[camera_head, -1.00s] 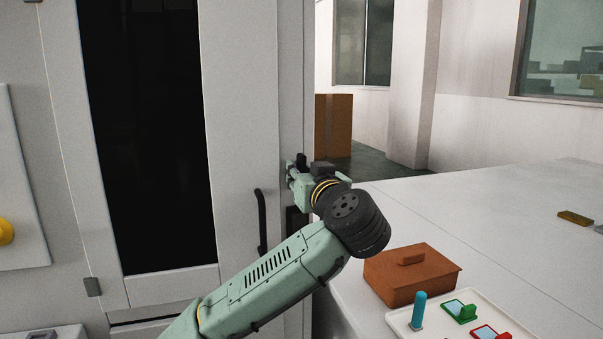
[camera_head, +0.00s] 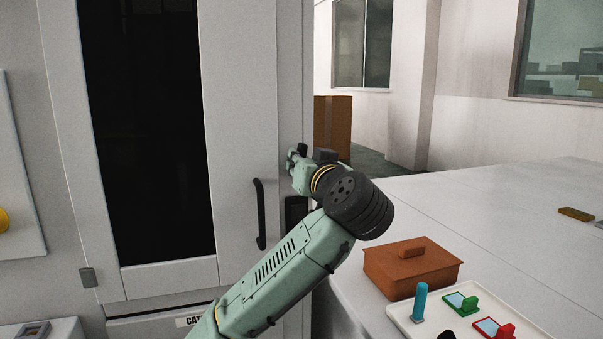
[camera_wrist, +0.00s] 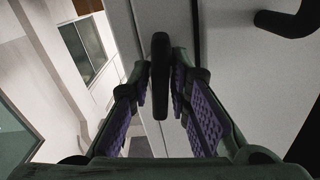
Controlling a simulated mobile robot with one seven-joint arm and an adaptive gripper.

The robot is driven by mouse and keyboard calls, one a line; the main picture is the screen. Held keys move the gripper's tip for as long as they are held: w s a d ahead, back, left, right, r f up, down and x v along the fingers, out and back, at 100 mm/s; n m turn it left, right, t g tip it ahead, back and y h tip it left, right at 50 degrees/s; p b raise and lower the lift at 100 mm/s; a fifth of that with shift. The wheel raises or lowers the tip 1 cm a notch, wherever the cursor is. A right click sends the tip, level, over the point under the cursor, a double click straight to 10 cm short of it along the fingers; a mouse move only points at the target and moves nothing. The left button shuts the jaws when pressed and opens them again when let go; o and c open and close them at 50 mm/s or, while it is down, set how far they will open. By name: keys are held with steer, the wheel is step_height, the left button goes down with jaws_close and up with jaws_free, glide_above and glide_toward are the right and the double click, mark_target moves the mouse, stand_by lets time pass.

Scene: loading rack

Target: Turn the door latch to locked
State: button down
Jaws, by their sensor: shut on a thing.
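The door latch is a dark upright lever (camera_wrist: 160,75) in the middle of the wrist view, between my two fingers with purple pads. My gripper (camera_head: 293,160) is shut on the latch at the door's right edge, above and to the right of the door handle. In the head view the gripper and wrist hide most of the latch. The door (camera_head: 240,90) is a grey-white panel with a tall dark window and looks closed against its frame. The lever's exact angle against the door is hard to tell.
A black bar handle (camera_head: 260,213) stands on the door; it also shows in the wrist view (camera_wrist: 290,18). At right, a white table (camera_head: 500,230) bears a brown lidded box (camera_head: 410,272) and a tray (camera_head: 402,313) with small coloured items. A brown carton (camera_head: 333,125) stands behind.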

steer(key=m+b, duration=0.2)
steer(key=shift+w+m, duration=0.1)
steer(key=shift+m, duration=0.2)
steer(key=m, duration=0.3)
steer(key=shift+a+r+m, duration=0.15)
steer(key=shift+r+m, duration=0.05)
steer(key=shift+m, duration=0.1)
steer(key=m, duration=0.4)
steer(key=shift+r+m, duration=0.1)
steer(key=shift+m, duration=2.1)
steer(key=c, duration=1.7)
jaws_free()
steer(key=shift+o, duration=0.3)
steer(key=shift+w+f, duration=0.1)
steer(key=shift+f, duration=0.1)
